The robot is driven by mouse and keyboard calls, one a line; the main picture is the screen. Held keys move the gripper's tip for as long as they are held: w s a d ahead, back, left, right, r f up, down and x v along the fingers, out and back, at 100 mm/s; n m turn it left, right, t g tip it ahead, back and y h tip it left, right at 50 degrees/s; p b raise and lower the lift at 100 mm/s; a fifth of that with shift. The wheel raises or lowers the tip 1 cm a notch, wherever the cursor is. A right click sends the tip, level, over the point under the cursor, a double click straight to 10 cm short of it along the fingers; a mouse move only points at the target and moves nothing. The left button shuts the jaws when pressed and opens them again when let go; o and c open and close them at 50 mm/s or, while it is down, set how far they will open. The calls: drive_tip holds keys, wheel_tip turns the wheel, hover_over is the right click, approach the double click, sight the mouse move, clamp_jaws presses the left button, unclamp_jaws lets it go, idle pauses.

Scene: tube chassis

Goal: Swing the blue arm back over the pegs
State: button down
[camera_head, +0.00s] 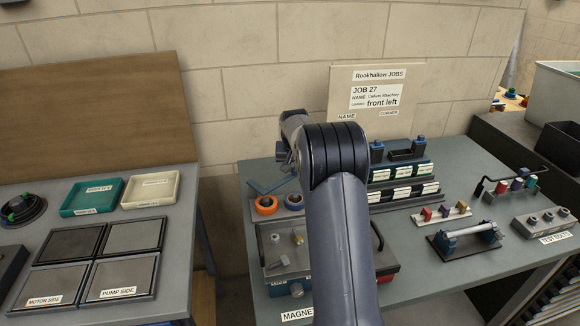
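A thin blue bar (264,187), which looks like the blue arm, shows at the left rear of the right-hand bench, just behind an orange ring (266,205) and a grey ring (293,201). Its right end passes close to or behind my arm, so its full reach is hidden. The pegs are not clear; any inside the rings are too small to tell. My own dark arm rises through the middle of the view and bends to the left above the rings. My gripper (284,156) shows only in part below the wrist, near the blue bar; its fingers cannot be made out.
In front of the rings stands a grey-topped box (285,262) with small metal parts on it. Racks of labelled blocks (407,172), a roller stand (465,238) and a test block (545,222) stand to the right. A job board (375,95) stands behind. Trays (92,197) lie on the left bench.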

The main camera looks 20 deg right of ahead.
drive_tip(key=s+m, duration=0.1)
drive_tip(key=s+a+m+h+b, duration=0.1)
drive_tip(key=s, duration=0.1)
drive_tip(key=s+m+g+b, duration=0.1)
drive_tip(key=s+m, duration=0.1)
drive_tip(key=shift+a+f, duration=0.1)
drive_tip(key=shift+a, duration=0.3)
drive_tip(key=shift+s+a+m+g+h+b, duration=0.2)
drive_tip(key=shift+s+a+m+b, duration=0.2)
drive_tip(key=shift+s+m, duration=0.2)
drive_tip(key=shift+s+a+m+g+h+b, duration=0.2)
drive_tip(key=shift+s+a+m+b, duration=0.2)
drive_tip(key=shift+m, duration=0.2)
drive_tip(key=shift+s, duration=0.1)
drive_tip(key=c, duration=1.3)
unclamp_jaws()
drive_tip(key=shift+r, duration=0.2)
drive_tip(key=v, duration=1)
drive_tip(key=shift+r, duration=0.3)
drive_tip(key=shift+s+a, duration=0.1)
drive_tip(key=shift+a, duration=0.05)
